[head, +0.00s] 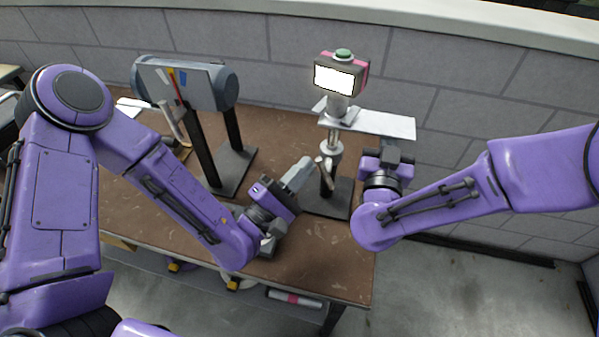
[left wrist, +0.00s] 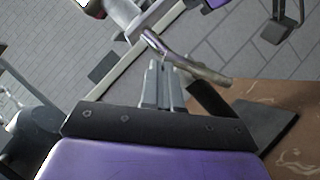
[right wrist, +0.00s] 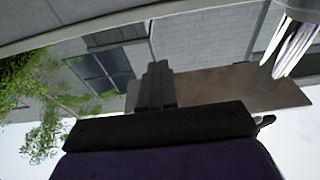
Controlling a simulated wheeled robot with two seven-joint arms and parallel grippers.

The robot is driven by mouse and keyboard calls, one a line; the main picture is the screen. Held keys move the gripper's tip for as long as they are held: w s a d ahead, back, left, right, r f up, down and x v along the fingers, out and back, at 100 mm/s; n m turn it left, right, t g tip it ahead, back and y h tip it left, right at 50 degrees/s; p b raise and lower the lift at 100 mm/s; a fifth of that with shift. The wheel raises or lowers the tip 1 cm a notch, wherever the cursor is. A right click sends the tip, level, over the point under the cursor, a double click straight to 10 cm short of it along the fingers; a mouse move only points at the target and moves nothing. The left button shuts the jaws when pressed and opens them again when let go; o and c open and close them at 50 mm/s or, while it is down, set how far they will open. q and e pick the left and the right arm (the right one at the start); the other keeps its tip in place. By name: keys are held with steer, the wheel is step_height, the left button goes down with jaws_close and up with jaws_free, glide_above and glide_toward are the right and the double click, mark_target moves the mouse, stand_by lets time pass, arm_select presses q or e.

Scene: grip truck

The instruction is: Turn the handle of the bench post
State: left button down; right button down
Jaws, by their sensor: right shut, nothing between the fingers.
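The bench post (head: 328,155) stands on a dark base plate on the bench, with a lit screen box and a green button on top. Its handle (head: 324,174) is a bent metal bar low on the post. My left gripper (head: 303,170) is at the handle, coming from the left. In the left wrist view the handle (left wrist: 190,62) crosses at the tips of the left fingers (left wrist: 163,82), which are close together; whether they clasp it is unclear. My right gripper (head: 390,150) is shut and empty, right of the post and below its flat plate (head: 375,123).
The brown bench (head: 290,245) has a grey cylindrical device (head: 185,82) on dark legs at its back left. A block wall (head: 450,100) runs behind. Items lie on a shelf underneath. Open floor is to the right.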

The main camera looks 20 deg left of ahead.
arm_select(q)
steer(key=shift+d+r, duration=0.3)
steer(key=shift+r, duration=0.15)
steer(key=shift+d+r, duration=0.15)
stand_by(0.5)
steer(key=s+a+f, duration=0.2)
steer(key=s+a, duration=0.1)
steer(key=s+a+f, duration=0.6)
steer(key=shift+s+a, duration=0.1)
stand_by(0.3)
